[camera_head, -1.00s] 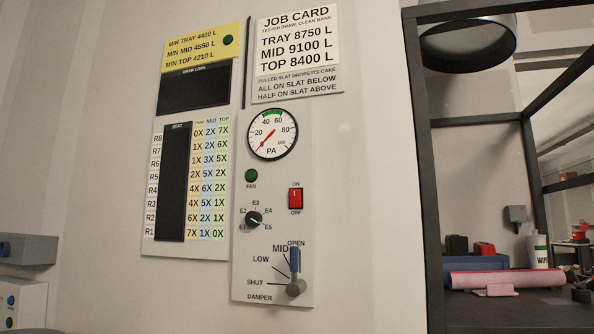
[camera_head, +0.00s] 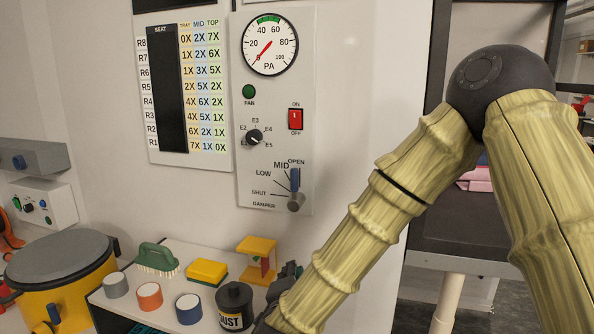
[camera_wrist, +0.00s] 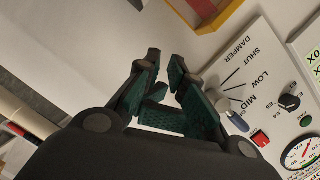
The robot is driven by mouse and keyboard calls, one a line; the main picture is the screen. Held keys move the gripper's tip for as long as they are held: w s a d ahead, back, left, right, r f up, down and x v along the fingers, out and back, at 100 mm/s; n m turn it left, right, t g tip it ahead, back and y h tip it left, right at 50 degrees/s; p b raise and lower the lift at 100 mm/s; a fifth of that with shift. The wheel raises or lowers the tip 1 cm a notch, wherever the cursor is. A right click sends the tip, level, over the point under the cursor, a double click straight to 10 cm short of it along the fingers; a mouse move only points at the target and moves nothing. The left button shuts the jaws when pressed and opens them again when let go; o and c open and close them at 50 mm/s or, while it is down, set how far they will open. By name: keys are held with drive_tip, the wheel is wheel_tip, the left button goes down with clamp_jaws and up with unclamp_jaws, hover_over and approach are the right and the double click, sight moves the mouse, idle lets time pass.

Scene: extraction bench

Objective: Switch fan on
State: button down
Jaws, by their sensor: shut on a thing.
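The red fan switch (camera_head: 295,119) sits on the grey panel (camera_head: 244,185), between ON above and OFF below. The round FAN lamp (camera_head: 249,92) is dark green, and the gauge (camera_head: 270,44) needle points near 0. My gripper (camera_head: 290,270) is low, below the panel, beside the yellow stand, and partly hidden by my arm. In the wrist view my gripper (camera_wrist: 165,68) has its fingers close together. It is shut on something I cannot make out. The switch (camera_wrist: 260,138) shows right of the fingers, clear of them.
The damper lever (camera_head: 295,180) and selector knob (camera_head: 254,137) are near the switch. A shelf below holds a yellow stand (camera_head: 256,246), a dark DUST pot (camera_head: 234,303), a brush (camera_head: 157,258), a sponge (camera_head: 207,271) and coloured-sided cylinders. A yellow pot (camera_head: 70,293) stands at left.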

drive_tip(key=s+a+r+m+t+h+p, duration=0.1)
drive_tip(key=r+m+h+p, duration=0.1)
drive_tip(key=r, duration=1.4)
drive_tip(key=s+a+r+m+t+h+p, duration=0.1)
drive_tip(key=r+m+p, duration=0.4)
drive_tip(key=r, duration=1.1)
drive_tip(key=shift+s+a+r+t+h+p, duration=0.35)
drive_tip(key=shift+a+h+p, duration=0.3)
drive_tip(key=shift+p, duration=0.6)
drive_tip(key=shift+w+r, duration=0.1)
drive_tip(key=shift+w, duration=0.05)
drive_tip(key=p, duration=0.6)
approach(302, 114)
drive_tip(key=x, duration=0.4)
drive_tip(key=shift+w+d, duration=0.1)
drive_tip(key=shift+w, duration=0.2)
drive_tip(key=shift+w+d, duration=0.2)
drive_tip(key=shift+w, duration=0.35)
drive_tip(key=shift+r, duration=0.15)
